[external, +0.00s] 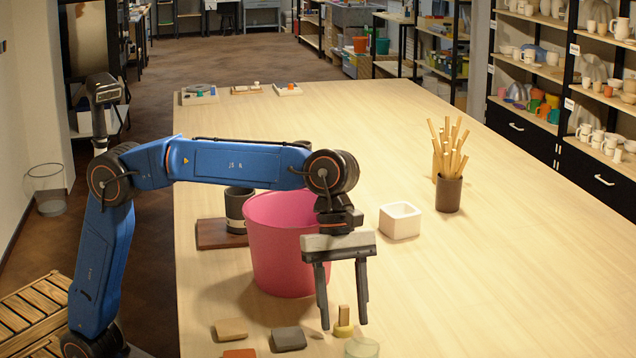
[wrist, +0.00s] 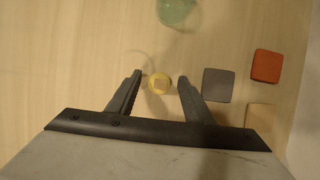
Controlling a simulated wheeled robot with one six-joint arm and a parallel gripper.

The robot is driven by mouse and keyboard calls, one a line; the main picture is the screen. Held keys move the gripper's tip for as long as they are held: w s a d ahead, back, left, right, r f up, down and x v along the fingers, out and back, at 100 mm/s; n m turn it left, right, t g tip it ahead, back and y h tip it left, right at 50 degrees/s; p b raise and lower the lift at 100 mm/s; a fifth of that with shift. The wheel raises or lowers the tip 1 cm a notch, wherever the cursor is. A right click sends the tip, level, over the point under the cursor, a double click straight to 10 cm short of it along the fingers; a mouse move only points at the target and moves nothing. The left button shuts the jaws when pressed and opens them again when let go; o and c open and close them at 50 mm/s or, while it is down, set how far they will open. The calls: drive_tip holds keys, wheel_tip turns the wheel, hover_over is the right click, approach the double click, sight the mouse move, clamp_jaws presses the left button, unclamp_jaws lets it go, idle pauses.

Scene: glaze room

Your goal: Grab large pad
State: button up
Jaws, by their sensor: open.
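My gripper (external: 342,318) points down above the near part of the table, open and empty. A small yellow round-based piece with a tan upright handle (external: 343,326) shows between the fingers; in the wrist view it (wrist: 159,83) lies between the fingertips. Three flat pad-like blocks lie to the left: a dark grey one (external: 288,338), a tan one (external: 231,329) and an orange-red one (external: 240,353). In the wrist view the grey block (wrist: 217,84) is just right of the right finger, with the red (wrist: 266,66) and tan (wrist: 260,117) ones beyond. I cannot tell which is the large pad.
A pink bucket (external: 283,240) stands close behind my gripper. A translucent greenish round piece (external: 362,347) lies near the gripper. A white square bowl (external: 400,221) and a dark cup of sticks (external: 449,194) stand farther back. The table's right side is clear.

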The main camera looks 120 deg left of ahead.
drive_tip(key=shift+w+d+f, duration=0.15)
drive_tip(key=shift+f, duration=0.35)
drive_tip(key=c, duration=1.1)
drive_tip(key=shift+r, duration=0.1)
